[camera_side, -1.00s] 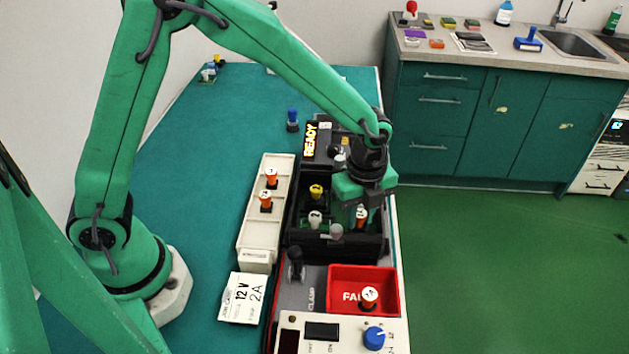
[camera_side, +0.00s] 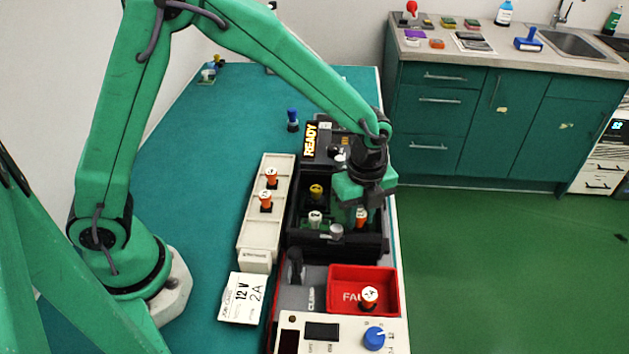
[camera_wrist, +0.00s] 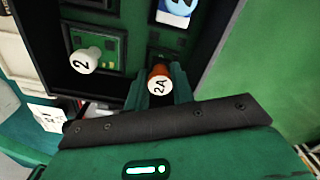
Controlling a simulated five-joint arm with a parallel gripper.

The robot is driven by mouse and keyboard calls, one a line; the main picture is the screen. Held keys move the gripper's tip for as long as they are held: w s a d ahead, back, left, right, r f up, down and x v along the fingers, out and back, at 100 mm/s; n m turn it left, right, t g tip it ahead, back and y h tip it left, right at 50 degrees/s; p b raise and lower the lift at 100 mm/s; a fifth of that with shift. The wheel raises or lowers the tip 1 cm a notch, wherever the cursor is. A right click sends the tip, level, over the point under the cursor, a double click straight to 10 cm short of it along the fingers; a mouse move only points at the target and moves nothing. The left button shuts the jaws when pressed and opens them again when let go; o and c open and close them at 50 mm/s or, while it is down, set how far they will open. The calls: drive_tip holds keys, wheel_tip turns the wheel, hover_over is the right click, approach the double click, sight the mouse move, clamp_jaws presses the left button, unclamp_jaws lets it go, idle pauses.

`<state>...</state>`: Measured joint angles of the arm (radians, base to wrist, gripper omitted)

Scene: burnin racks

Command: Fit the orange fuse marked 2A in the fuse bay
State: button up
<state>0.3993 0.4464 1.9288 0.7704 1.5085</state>
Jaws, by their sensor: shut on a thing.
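The orange fuse marked 2A (camera_wrist: 160,75) is between the two fingers of my gripper (camera_wrist: 157,90), which is shut on it; its white cap faces the wrist camera. In the side view, my gripper (camera_side: 362,205) holds the fuse (camera_side: 361,217) upright at the right part of the black fuse bay (camera_side: 335,246). Its lower end is hidden, so I cannot tell whether it is seated. A white fuse marked 2 (camera_side: 315,219) stands to its left in the bay; it also shows in the wrist view (camera_wrist: 85,60). A yellow fuse (camera_side: 316,191) stands behind.
A cream rack (camera_side: 250,232) with two orange fuses stands left of the bay. A red FAIL tray (camera_side: 347,274) holding an orange fuse and a black clamp lever (camera_side: 295,264) are in front. A job card (camera_side: 242,297) reads 12 V, 2A. The READY display (camera_side: 310,140) is lit behind.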

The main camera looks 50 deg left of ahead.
drive_tip(key=shift+f, duration=0.45)
idle(1.0)
drive_tip(key=o, duration=1)
drive_tip(key=shift+r, duration=2.5)
drive_tip(key=shift+r, duration=0.1)
drive_tip(key=shift+r, duration=1.9)
